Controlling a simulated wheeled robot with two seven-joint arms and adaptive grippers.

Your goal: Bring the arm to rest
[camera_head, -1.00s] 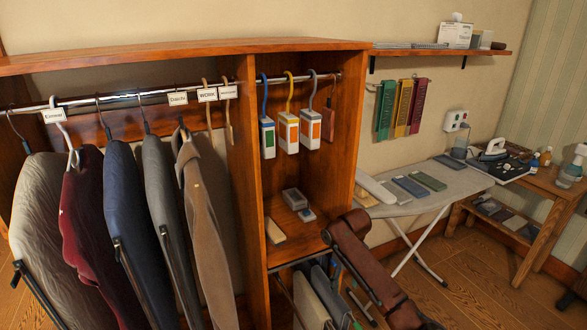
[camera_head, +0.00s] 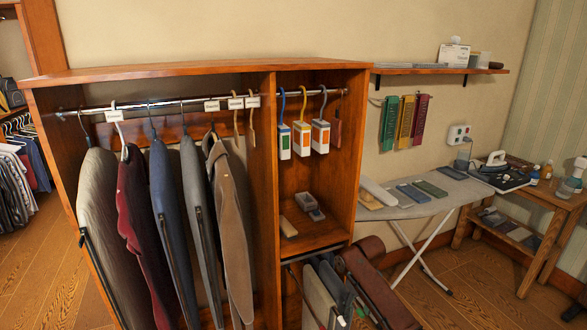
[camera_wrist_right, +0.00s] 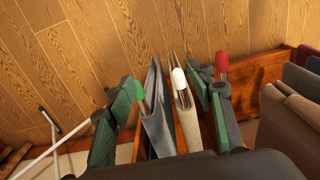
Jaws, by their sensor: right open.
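My right arm (camera_head: 378,288), brown-red, slopes up from the bottom edge in the head view, in front of the cabinet's lower right part. Its gripper is hard to make out there. In the right wrist view my right gripper (camera_wrist_right: 172,92) is open, its green-grey fingers spread wide. Grey and beige hanging pieces (camera_wrist_right: 183,122) show between and beyond the fingers, some with coloured tips. I cannot tell whether the fingers touch them. My left arm and gripper do not show.
The wooden cabinet (camera_head: 265,200) holds hanging jackets (camera_head: 165,220) and small boxes (camera_head: 302,138). An ironing board (camera_head: 425,205) stands to its right, with a side table (camera_head: 540,200) beyond. Wood floor (camera_head: 480,270) shows clear at front right.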

